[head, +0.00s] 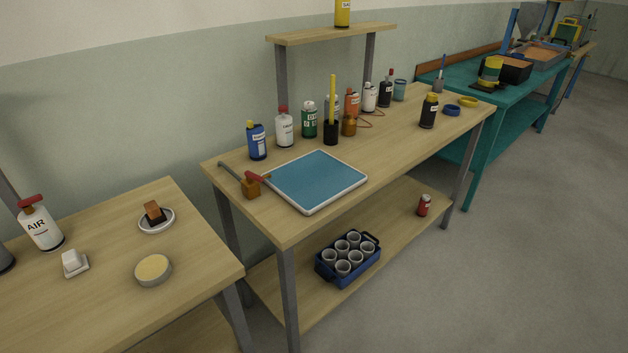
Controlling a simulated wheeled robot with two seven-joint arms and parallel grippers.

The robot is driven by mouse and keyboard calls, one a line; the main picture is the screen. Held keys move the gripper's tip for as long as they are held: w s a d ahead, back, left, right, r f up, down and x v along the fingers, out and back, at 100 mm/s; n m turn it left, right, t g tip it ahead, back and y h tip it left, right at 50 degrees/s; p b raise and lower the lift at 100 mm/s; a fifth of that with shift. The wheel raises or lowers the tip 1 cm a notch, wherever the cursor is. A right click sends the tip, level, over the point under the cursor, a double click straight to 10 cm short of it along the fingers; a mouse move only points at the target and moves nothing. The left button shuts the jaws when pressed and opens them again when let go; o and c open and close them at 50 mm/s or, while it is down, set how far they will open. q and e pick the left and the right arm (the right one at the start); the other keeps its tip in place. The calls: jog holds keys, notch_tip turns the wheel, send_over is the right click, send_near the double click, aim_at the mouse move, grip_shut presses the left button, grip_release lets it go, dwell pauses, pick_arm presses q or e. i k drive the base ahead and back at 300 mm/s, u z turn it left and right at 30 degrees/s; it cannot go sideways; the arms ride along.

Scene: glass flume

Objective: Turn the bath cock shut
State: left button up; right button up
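A small brass-coloured cock (250,188) with a red lever (258,177) sits at the left end of the middle wooden bench. A grey pipe (230,172) runs from it toward the back left edge of the bench. The lever points right, toward a shallow white-rimmed tray (311,209) with a blue surface, and its tip is close to the tray's left corner. I cannot tell from here whether the cock is open or shut. Neither of my grippers is in view.
Several bottles, including a blue one (257,142) and a white one (284,128), line the bench's back. A blue crate of cups (348,258) sits on the lower shelf. A separate wooden table (110,290) stands at left. The floor (480,290) at right is clear.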

aim_at(250, 175)
jog(key=z, duration=1.25)
jog(key=i, duration=0.6)
jog(key=u, duration=2.6)
